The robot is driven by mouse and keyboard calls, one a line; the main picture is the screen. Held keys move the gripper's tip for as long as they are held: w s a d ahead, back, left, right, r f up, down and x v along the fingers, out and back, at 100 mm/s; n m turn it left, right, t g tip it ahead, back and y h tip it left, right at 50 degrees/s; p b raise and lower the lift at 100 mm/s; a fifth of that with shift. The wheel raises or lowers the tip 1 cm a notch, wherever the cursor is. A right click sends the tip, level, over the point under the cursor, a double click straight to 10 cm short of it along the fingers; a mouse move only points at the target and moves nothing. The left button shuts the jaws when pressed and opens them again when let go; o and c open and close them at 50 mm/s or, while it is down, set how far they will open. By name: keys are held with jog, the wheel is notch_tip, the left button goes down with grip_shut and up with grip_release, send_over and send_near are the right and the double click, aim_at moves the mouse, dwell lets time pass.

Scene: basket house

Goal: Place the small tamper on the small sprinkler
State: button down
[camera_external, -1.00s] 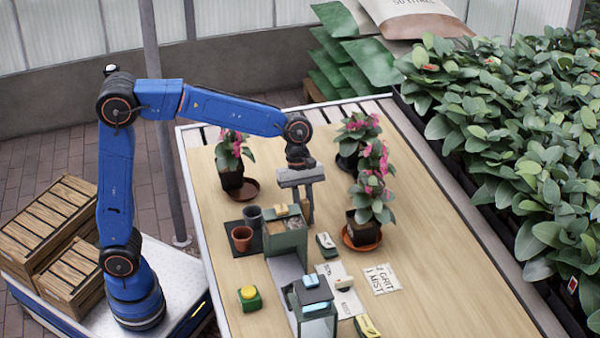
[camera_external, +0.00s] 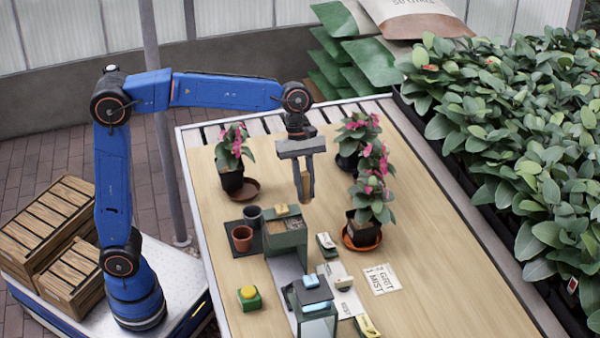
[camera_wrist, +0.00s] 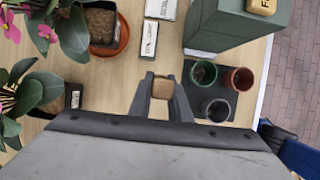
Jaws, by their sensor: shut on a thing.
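My gripper (camera_external: 304,192) is shut on a small tan, wood-coloured block, likely the small tamper (camera_wrist: 161,85); its end shows between the fingers in the wrist view. The gripper hangs above the table, pointing down. In the external view it is behind the green box (camera_external: 284,238) with a tan piece on top. I cannot tell for sure which thing is the small sprinkler. A second box (camera_external: 315,307), with a light-blue piece on top, stands nearer the camera.
Grey (camera_wrist: 216,109), terracotta (camera_wrist: 239,79) and green (camera_wrist: 204,73) pots stand on a dark mat. Labelled pieces (camera_wrist: 149,40) and a printed card (camera_external: 382,280) lie on the table. The table's right side is clear.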

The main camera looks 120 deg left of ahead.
notch_tip(320, 180, up, 17)
send_over(248, 290)
notch_tip(248, 290, down, 16)
jog(key=shift+a, duration=0.1)
jog(key=shift+f, duration=2.55)
jog(key=shift+f, duration=0.15)
jog(key=c, duration=1.6)
grip_release()
jog(key=shift+c, duration=0.2)
